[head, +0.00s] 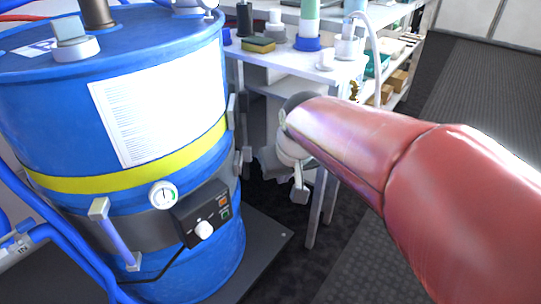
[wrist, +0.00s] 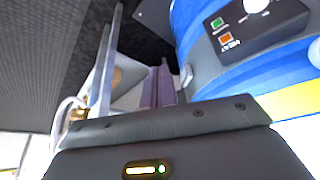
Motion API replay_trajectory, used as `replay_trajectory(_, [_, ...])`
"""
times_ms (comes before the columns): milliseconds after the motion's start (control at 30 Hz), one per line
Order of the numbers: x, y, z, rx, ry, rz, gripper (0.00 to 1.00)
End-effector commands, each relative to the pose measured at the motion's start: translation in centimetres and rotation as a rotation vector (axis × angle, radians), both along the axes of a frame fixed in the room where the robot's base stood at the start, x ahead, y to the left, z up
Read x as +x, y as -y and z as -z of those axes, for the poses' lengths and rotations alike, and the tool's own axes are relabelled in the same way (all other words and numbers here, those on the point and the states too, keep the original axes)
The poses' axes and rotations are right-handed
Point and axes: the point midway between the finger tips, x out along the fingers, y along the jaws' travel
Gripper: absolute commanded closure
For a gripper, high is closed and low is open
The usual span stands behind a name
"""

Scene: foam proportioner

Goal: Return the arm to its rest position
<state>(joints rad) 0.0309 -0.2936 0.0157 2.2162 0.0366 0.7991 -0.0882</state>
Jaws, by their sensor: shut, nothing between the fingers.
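My red arm reaches in from the right of the head view. My gripper (head: 300,194) hangs at its far end, pointing down, beside the drum and in front of the table legs. Most of the wrist is hidden behind the arm. In the wrist view the two fingers of my gripper (wrist: 161,80) lie together, shut and empty. The blue drum (head: 75,240) with a yellow band stands to the left, apart from my gripper. It also shows upper right in the wrist view (wrist: 225,88).
A control box (head: 202,212) with a white knob and a gauge (head: 163,194) are on the drum's dark band. A white table (head: 295,60) behind holds a sponge (head: 258,45) and bottles. Blue pipes run at the left. The dark floor (head: 470,110) at right is clear.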

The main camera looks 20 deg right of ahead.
Motion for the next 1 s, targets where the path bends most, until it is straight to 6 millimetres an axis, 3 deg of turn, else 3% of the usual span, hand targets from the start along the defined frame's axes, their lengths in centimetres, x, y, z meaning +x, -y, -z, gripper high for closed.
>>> replay_trajectory(333, [-0.7,0.0,-0.2,0.0,0.006,0.001,1.0])
replay_trajectory(533, [-6.4,-0.1,-0.8,0.002,0.04,0.022,1.0])
replay_trajectory(700, [-11.2,0.0,-0.3,0.006,0.063,0.041,1.0])
replay_trajectory(833, [-13.0,0.0,0.2,0.007,0.071,0.049,1.0])
replay_trajectory(1000, [-13.4,0.0,0.4,0.008,0.07,0.053,1.0])
